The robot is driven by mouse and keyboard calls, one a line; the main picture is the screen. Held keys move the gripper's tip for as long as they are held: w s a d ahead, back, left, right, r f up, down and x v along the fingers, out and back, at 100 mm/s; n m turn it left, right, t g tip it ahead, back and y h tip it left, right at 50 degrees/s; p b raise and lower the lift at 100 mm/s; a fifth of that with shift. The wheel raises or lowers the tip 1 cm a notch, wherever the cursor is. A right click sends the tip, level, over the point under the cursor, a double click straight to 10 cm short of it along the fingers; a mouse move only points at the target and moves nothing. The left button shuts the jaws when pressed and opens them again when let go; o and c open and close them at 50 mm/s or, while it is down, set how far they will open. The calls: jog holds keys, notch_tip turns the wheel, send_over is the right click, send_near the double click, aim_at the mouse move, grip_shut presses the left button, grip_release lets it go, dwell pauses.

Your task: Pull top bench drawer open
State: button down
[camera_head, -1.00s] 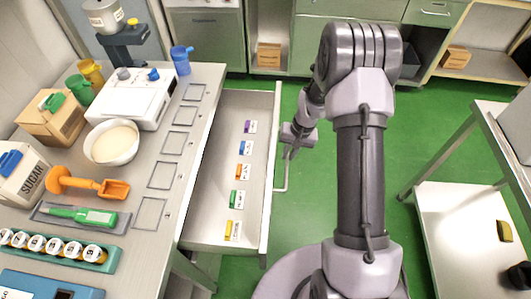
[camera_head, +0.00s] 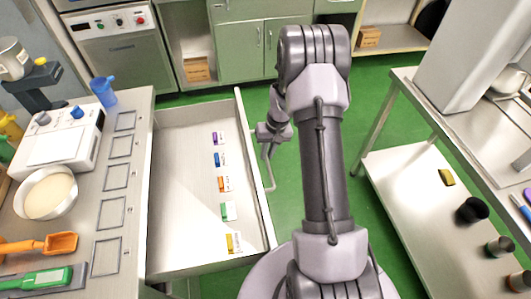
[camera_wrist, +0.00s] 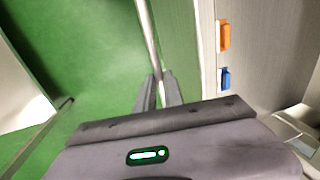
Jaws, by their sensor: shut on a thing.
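The top bench drawer (camera_head: 172,120) is pulled well out from the bench at the left in the head view. Several small coloured labelled tags lie in a row on its floor, among them an orange one (camera_wrist: 224,36) and a blue one (camera_wrist: 226,78) in the wrist view. The drawer handle (camera_head: 268,172) is a thin bar along the front panel. It runs between the fingers of my gripper (camera_wrist: 160,88) in the wrist view. My gripper is shut on the handle, near the far end of the drawer front. My arm's wrist partly hides that end in the head view.
The bench top (camera_head: 130,180) holds a scale (camera_head: 60,140), a white bowl (camera_head: 46,194), a blue jug (camera_head: 103,91) and an orange scoop (camera_head: 50,244). A metal table with a lower shelf (camera_head: 420,215) stands at right. Green floor lies clear between.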

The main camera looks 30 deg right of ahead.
jog(key=c, duration=1.5)
grip_release()
jog(key=shift+o, duration=0.2)
jog(key=d+r+p, duration=0.1)
jog(key=r+p, duration=0.1)
jog(key=r, duration=0.6)
jog(key=s+d+r+p, duration=0.1)
jog(key=d+r+p, duration=0.1)
jog(key=r, duration=0.7)
jog(key=shift+d+p, duration=0.15)
jog(key=shift+p, duration=0.5)
jog(key=shift+s, duration=0.15)
